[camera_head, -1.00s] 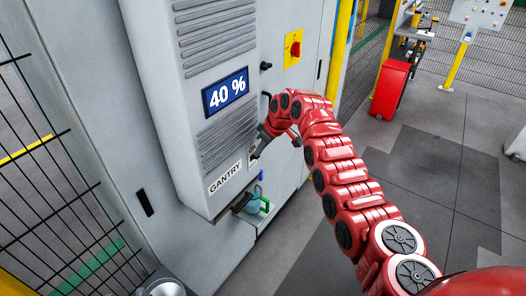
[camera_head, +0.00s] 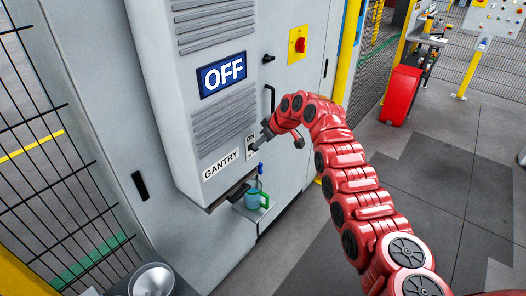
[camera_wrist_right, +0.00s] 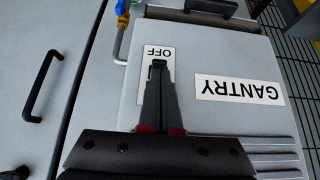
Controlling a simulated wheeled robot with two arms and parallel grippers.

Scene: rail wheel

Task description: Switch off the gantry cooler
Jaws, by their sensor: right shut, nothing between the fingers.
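The gantry cooler (camera_head: 185,110) is a tall light-grey cabinet unit on a larger grey housing, with vent slats and a GANTRY label (camera_head: 221,164). Its display (camera_head: 222,75) reads OFF. In the right wrist view the plate's OFF end (camera_wrist_right: 159,52) shows upside down, and the switch itself is hidden behind my fingers. My right gripper (camera_head: 262,138) is shut and empty, with its fingertips (camera_wrist_right: 158,66) over the plate; I cannot tell if they touch. My left gripper is not in view.
A yellow box with a red rotary switch (camera_head: 299,44) is on the housing, above a black handle (camera_head: 270,99). A green-handled cup (camera_head: 256,196) sits under the cooler. A black mesh fence (camera_head: 40,150) stands left. The floor (camera_head: 430,180) at right is clear.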

